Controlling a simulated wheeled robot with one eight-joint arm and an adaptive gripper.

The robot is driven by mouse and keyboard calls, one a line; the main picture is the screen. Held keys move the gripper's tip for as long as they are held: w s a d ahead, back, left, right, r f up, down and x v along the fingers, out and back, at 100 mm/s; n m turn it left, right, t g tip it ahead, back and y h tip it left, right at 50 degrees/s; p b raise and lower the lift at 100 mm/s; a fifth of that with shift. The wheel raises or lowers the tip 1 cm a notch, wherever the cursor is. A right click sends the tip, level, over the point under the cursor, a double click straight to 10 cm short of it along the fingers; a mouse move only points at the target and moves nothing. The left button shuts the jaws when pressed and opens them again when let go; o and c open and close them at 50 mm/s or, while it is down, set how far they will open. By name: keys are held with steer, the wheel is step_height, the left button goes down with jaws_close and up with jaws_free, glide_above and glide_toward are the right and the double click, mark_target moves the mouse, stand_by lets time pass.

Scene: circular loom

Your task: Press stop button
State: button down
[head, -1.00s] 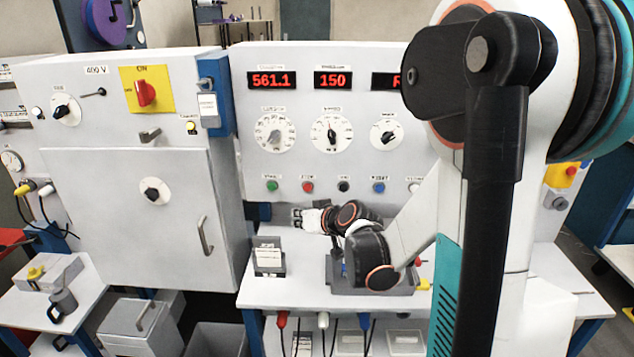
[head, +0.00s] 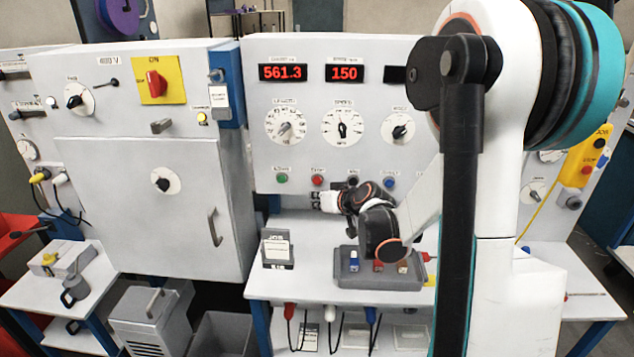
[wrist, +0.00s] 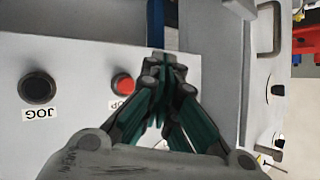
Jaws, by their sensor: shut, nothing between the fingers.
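The stop button is the red button (head: 317,180) in the row below the dials on the grey control panel. In the wrist view the red button (wrist: 123,84) sits just left of my fingertips, with a partly hidden, upside-down label ending in "OP". My gripper (head: 318,201) is just below the red button in the head view. In the wrist view my gripper (wrist: 163,66) is shut and empty, its fingertips overlapping the panel area beside the button. I cannot tell whether the fingertips touch the panel.
The green button (head: 282,178) is left of the red one, and the blue button (head: 390,182) is to its right. The black JOG button (wrist: 38,89) shows in the wrist view. A grey tray (head: 350,279) and a labelled stand (head: 277,262) are on the bench below.

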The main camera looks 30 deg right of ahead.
steer(key=shift+w+d, duration=0.6)
steer(key=shift+w, duration=0.25)
steer(key=shift+w+d, duration=0.55)
steer(key=shift+w, duration=0.3)
steer(key=shift+w+d, duration=0.25)
steer(key=shift+w, duration=0.1)
steer(key=shift+w+d+b, duration=0.25)
steer(key=shift+w+b, duration=0.1)
stand_by(1.0)
steer(key=shift+s+a, duration=0.1)
stand_by(0.3)
steer(key=shift+s+a, duration=0.45)
steer(key=shift+s, duration=0.2)
steer(key=shift+s+a+b, duration=0.15)
steer(key=shift+s+a, duration=0.55)
steer(key=shift+s, duration=0.35)
steer(key=shift+s+a+b, duration=0.15)
steer(key=shift+s+a, duration=0.55)
steer(key=shift+s, duration=0.3)
stand_by(1.1)
